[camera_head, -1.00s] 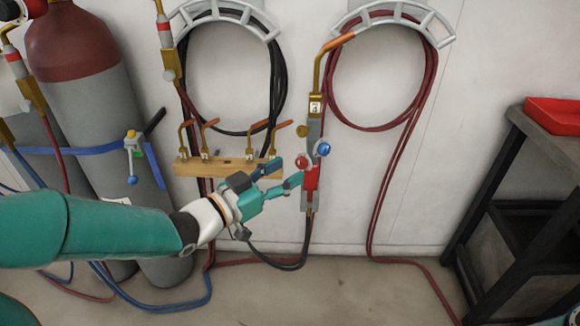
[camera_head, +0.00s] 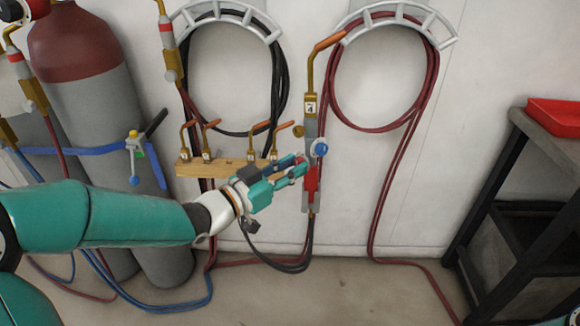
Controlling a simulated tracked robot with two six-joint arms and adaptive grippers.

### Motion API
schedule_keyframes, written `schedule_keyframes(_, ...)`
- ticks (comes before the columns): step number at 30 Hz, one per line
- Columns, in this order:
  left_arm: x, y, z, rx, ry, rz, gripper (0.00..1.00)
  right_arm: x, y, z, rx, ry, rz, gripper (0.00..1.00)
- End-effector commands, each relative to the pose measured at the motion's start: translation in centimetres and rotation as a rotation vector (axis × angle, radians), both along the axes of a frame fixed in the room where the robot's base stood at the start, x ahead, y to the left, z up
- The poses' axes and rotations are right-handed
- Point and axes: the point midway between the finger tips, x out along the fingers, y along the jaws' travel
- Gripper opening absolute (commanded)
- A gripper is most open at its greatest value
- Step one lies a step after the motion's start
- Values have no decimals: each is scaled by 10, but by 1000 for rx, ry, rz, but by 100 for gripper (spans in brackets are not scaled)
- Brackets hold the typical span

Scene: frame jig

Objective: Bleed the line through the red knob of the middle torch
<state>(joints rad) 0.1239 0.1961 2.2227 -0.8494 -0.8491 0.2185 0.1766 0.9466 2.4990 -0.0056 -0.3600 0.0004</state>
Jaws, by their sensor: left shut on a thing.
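A torch (camera_head: 312,183) with a red lower body, brass neck and copper tip stands upright in a grey holder on the wall. A blue knob (camera_head: 319,149) sticks out on its right side. Its red knob (camera_head: 300,157) is on the left side, mostly hidden by the fingers. My left gripper (camera_head: 299,164) reaches in from the left and is shut on the red knob.
A wooden rack (camera_head: 186,170) with several copper tips is just left of the torch. Hoses hang on hooks (camera_head: 398,14) above and run to the floor. Gas cylinders (camera_head: 88,98) stand left, a dark shelf (camera_head: 515,165) with a red tray (camera_head: 555,115) right.

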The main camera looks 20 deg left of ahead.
Motion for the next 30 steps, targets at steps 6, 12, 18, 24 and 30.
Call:
schedule_keyframes(6,1,-9,1,-11,6,1,0,0,0,0,0,0,0,89)
schedule_keyframes(12,2,-10,1,-64,33,0,0,0,0,3,0,0,0,89)
schedule_keyframes(18,2,-9,1,-172,93,1,0,0,0,7,0,0,0,89)
schedule_keyframes(24,2,-8,2,-326,177,1,0,0,0,13,0,0,0,89)
schedule_keyframes(30,2,-7,2,-492,269,3,0,0,0,20,0,0,0,89)
